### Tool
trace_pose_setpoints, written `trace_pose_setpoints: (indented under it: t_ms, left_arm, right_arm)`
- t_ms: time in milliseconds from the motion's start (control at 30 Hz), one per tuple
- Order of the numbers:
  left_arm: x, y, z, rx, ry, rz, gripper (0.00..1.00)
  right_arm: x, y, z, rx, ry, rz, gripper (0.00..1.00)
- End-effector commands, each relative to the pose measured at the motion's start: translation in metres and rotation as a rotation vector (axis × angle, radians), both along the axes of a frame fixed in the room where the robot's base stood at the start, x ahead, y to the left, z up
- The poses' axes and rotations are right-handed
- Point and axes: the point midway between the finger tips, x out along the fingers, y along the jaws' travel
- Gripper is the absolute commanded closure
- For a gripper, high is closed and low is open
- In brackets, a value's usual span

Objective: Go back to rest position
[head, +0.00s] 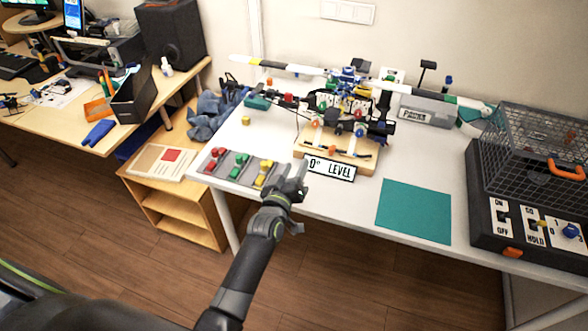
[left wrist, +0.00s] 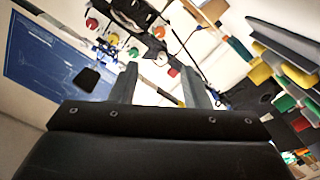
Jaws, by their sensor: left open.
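My left gripper (head: 292,174) is over the front edge of the white table, between the tray of coloured connectors and the "0° LEVEL" plate. In the left wrist view its two fingers (left wrist: 158,82) stand apart with nothing between them. The quadcopter-like rig (head: 345,105), with long white-tipped arms and coloured parts, rests on a wooden base (head: 327,144) behind the gripper. The "0° LEVEL" plate (head: 331,169) is at the base's front. The grey tray (head: 228,170) holds red, green and yellow connectors, just left of the gripper. My right gripper is not in view.
A teal mat (head: 414,210) lies bare at the front right of the table. A wire cage (head: 536,140) stands on a black switch box (head: 482,208) at the right. A wooden shelf unit (head: 165,199) stands left of the table, and a desk (head: 60,128) is beyond it.

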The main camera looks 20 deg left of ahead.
Motion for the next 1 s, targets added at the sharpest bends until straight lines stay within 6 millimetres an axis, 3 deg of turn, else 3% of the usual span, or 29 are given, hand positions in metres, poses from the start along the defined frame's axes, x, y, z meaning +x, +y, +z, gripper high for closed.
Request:
trace_pose_setpoints:
  t_ms: [300, 467, 667, 800, 1000]
  left_arm:
    - [-0.001, 0.001, -0.001, 0.003, 0.004, -0.001, 0.58]
    - [-0.019, 0.012, -0.013, 0.055, 0.085, -0.010, 0.58]
    - [-0.081, 0.044, -0.042, 0.209, 0.337, -0.047, 0.58]
    - [-0.139, 0.067, -0.058, 0.319, 0.537, -0.076, 0.58]
    - [-0.229, 0.095, -0.065, 0.457, 0.820, -0.118, 0.58]
  right_arm:
    - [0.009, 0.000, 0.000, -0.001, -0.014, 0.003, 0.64]
    - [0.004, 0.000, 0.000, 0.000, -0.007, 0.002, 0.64]
    - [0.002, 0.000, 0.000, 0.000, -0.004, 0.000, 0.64]
    - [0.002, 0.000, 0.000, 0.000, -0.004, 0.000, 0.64]
    - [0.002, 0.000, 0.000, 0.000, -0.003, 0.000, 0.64]
